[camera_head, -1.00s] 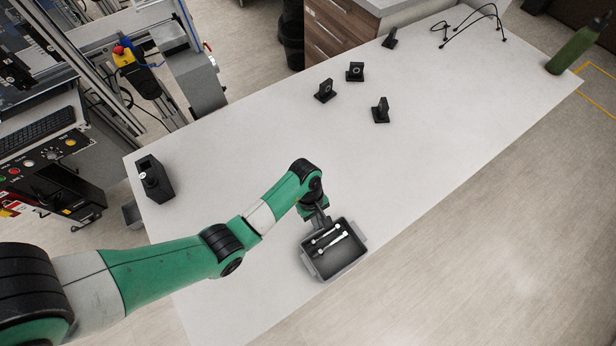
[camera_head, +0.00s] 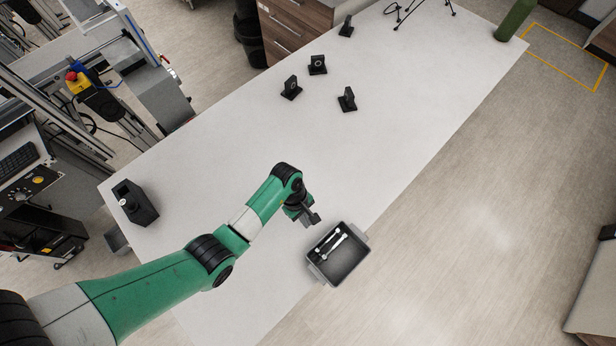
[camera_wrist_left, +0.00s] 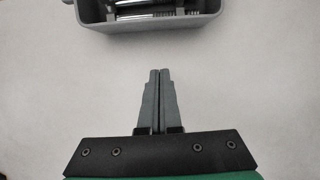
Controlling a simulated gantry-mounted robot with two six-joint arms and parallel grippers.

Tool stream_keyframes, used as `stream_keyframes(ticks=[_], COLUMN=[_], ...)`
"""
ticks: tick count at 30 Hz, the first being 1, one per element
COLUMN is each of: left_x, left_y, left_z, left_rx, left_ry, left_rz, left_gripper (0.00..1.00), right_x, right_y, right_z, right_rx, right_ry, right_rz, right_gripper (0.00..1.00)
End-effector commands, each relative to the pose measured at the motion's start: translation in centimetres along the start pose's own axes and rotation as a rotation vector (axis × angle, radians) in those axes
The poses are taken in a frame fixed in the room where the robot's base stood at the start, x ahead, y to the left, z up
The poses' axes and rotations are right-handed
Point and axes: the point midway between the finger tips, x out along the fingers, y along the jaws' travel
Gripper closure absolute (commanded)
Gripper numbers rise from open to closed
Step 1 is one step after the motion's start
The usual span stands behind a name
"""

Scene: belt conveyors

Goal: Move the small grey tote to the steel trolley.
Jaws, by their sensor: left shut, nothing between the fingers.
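The small grey tote (camera_head: 358,264) sits at the long right edge of the white table, with silver wrench-like tools (camera_head: 329,246) lying in it. The near wall of the tote (camera_wrist_left: 160,27) also shows at the top of the left wrist view, with parts of the tools behind it. My left gripper (camera_head: 314,219) is just up and left of the tote in the head view, apart from it. In the wrist view its two fingers (camera_wrist_left: 160,72) are together, with nothing between them. My right gripper is not in view. I cannot identify a steel trolley.
The white table (camera_head: 225,150) is mostly bare. A black holder (camera_head: 136,203) is at the left edge. Open floor (camera_head: 480,220) lies to the right.

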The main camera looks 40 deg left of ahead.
Motion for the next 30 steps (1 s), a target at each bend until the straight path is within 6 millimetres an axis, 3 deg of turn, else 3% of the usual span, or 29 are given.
stream_keyframes(ticks=[1, 3, 10, 15, 23, 30], left_x=[-2.3, -4.1, -8.2, -9.0, -8.9, -8.9], left_y=[0.2, 0.2, 0.1, 0.1, 0.1, 0.1], left_z=[0.3, 0.3, 0.2, 0.2, 0.2, 0.2], left_rx=[0.002, 0.002, 0.002, 0.002, 0.002, -0.003], left_ry=[0.001, 0.001, 0.000, 0.000, 0.000, 0.000], left_rz=[0.009, 0.008, 0.006, 0.004, 0.003, 0.003], left_gripper=[1.00, 1.00, 1.00, 1.00, 0.60, 0.60], right_x=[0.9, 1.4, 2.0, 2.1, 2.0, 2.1], right_y=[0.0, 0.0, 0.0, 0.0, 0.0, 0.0], right_z=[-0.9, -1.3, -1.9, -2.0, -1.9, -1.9], right_rx=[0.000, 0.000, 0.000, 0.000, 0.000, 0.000], right_ry=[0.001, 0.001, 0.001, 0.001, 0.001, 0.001], right_rz=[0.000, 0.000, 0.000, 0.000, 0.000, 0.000], right_gripper=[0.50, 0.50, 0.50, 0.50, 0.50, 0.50])
